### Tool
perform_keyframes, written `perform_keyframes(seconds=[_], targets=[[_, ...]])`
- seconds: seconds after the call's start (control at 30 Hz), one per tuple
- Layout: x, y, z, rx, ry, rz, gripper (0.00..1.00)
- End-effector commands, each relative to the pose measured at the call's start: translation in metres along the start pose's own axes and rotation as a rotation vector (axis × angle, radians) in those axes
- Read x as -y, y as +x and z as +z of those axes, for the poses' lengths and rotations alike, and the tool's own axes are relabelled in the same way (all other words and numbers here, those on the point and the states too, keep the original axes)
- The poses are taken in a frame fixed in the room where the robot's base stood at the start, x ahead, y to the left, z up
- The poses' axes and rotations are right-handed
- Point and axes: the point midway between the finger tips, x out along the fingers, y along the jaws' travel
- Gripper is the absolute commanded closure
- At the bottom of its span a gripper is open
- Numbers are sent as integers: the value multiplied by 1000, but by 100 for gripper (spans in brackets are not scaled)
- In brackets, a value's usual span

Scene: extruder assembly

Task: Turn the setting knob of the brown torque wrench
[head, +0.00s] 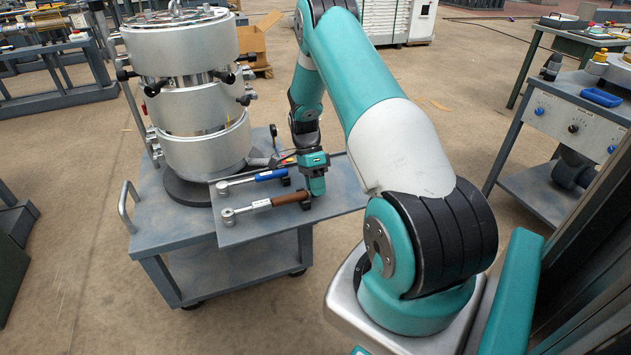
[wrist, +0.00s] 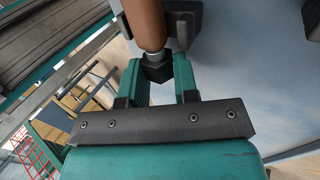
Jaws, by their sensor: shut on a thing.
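The brown torque wrench (head: 262,204) lies on the shelf of the cart in the head view, with its ratchet head to the left and its brown handle to the right. In the wrist view the brown handle (wrist: 145,22) comes down from the top and ends in a metal collar and a dark setting knob (wrist: 157,68). My gripper (wrist: 160,80) is at the handle's end, with its two teal fingers closed on either side of the knob. In the head view my gripper (head: 308,197) covers the knob.
A blue-handled torque wrench (head: 255,179) lies just behind the brown one on the same shelf (head: 290,222). A large silver extruder cylinder (head: 190,95) stands on the cart at the left. Another cart with a control panel (head: 570,122) stands at the right, with open floor between.

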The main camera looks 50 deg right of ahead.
Motion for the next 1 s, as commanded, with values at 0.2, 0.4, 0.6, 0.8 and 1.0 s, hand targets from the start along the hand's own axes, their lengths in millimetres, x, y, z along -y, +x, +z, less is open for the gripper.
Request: perform_keyframes(seconds=[0.2, 0.4, 0.6, 0.8, 1.0], targets=[[4, 2, 0, 0, -1, 154, 96], [5, 2, 0, 0, 0, 252, 96], [6, 2, 0, 0, 0, 300, 96], [5, 1, 0, 0, 0, 316, 96], [5, 1, 0, 0, 0, 316, 96]])
